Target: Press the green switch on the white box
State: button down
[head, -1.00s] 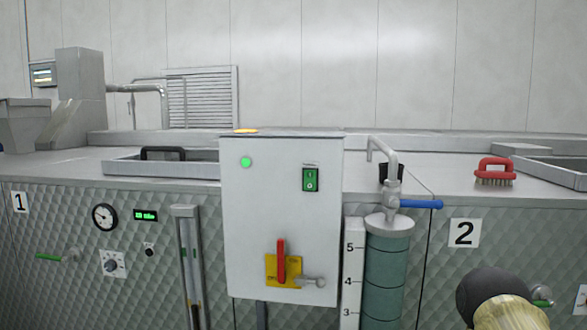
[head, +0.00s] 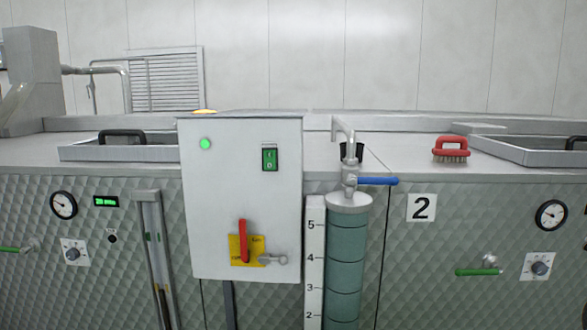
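The white box (head: 220,200) stands upright in front of the quilted metal machine, left of the picture's middle. The green switch (head: 269,158) sits at the upper right of its front face. It is a small green rocker in a dark frame, with a mark on its upper half and another on its lower half. A round green lamp (head: 205,144) is lit at the upper left of the same face. A red lever (head: 243,240) stands upright on a yellow plate (head: 240,259) low on the box. My gripper is not in view.
Right of the box stand a white scale strip (head: 314,262) and a green cylinder (head: 347,250) with a blue-handled tap (head: 378,181). A red brush (head: 451,148) and a tray (head: 520,152) lie on the worktop at right. A black-handled tray (head: 75,153) lies at left.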

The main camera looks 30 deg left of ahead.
aim_at(270, 156)
jog(key=k, duration=0.65)
jog(key=u, duration=0.8)
jog(key=i, duration=0.5)
jog(key=u, duration=0.05)
